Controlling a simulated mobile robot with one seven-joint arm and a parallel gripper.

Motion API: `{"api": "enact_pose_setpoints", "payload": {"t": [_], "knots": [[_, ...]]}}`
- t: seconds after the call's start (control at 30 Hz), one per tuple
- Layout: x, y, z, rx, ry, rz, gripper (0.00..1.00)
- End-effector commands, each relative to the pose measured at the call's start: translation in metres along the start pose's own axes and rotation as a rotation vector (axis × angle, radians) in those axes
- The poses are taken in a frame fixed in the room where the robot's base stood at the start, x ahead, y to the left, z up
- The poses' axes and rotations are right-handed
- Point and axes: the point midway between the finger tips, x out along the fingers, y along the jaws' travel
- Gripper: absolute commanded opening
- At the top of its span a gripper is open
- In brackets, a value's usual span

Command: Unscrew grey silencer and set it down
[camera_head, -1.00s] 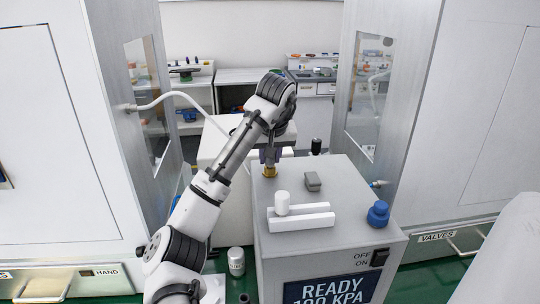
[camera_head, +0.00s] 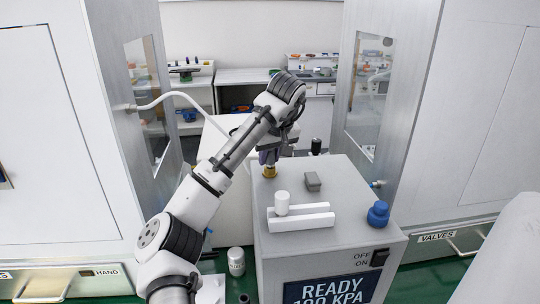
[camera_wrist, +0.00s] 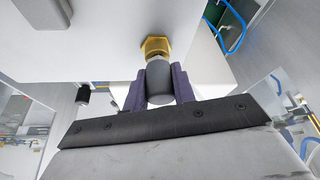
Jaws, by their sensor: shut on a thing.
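The grey silencer (camera_wrist: 159,82) is a short grey cylinder standing at a brass hex fitting (camera_wrist: 155,46) in the wrist view. My gripper (camera_wrist: 158,88) has its two purple fingers shut on the silencer, one on each side. In the head view my gripper (camera_head: 269,157) points down above the same brass fitting (camera_head: 269,171), at the back left of the grey press top (camera_head: 335,185). There my fingers mostly hide the silencer. I cannot tell whether its thread is still engaged in the fitting.
A can (camera_head: 236,261) stands left of the press. Cabinets flank both sides.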

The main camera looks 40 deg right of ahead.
Motion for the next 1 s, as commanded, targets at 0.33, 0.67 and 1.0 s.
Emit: {"api": "enact_pose_setpoints", "payload": {"t": [0.33, 0.67, 1.0], "knots": [[-0.0001, -0.001, -0.0005, -0.04, 0.0, -0.018, 0.13], [0.0003, -0.001, -0.0001, -0.162, -0.001, -0.068, 0.13], [-0.0003, -0.0008, -0.0004, -0.285, 0.0, -0.12, 0.13]]}}
